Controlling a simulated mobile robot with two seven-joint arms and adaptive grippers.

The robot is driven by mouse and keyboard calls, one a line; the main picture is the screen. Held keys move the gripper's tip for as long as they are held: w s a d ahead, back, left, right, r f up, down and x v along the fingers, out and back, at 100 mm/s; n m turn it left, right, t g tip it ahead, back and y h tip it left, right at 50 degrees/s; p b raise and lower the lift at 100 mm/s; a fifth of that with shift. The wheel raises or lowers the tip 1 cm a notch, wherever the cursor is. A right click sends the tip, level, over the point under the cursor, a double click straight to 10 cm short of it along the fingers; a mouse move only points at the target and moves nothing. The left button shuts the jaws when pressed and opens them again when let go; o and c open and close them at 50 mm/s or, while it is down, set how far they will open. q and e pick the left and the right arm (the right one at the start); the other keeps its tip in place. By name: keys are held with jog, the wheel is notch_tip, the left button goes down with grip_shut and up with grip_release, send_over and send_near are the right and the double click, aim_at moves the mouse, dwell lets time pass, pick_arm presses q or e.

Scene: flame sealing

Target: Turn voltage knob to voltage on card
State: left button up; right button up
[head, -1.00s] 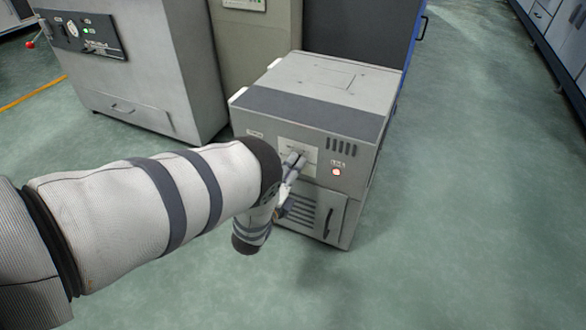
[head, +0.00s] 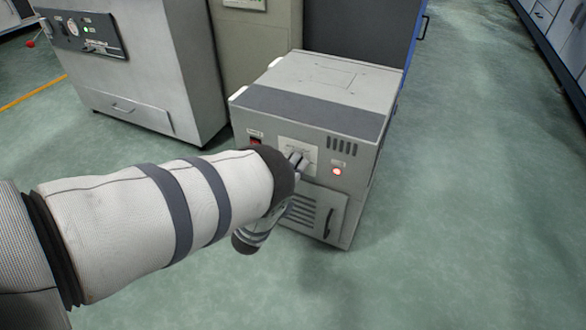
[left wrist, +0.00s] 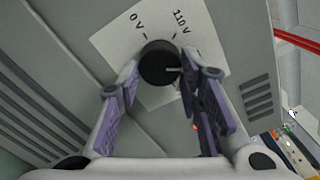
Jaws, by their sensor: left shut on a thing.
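The black voltage knob (left wrist: 158,63) sits on a white dial plate (left wrist: 118,38) in the left wrist view, with the marks "0 V" and "110 V" readable. A pale pointer line on the knob points to the right in that view. My left gripper (head: 298,161) is at the front panel of the grey box (head: 345,80). Its purple-padded fingers, in the left wrist view (left wrist: 163,82), are shut on the knob from both sides. No card shows. My right gripper is out of view.
A red switch (head: 255,141) and a lit red lamp (head: 337,171) are on the box's front. A louvred door with a handle (head: 327,222) is below. A grey cabinet (head: 135,70) stands to the left. The floor at right is clear.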

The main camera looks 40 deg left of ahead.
pick_arm(q)
jog(key=o, duration=1.1)
jog(key=shift+a+r, duration=0.1)
jog(key=shift+a, duration=0.1)
jog(key=shift+d, duration=0.1)
jog(key=v, duration=1.2)
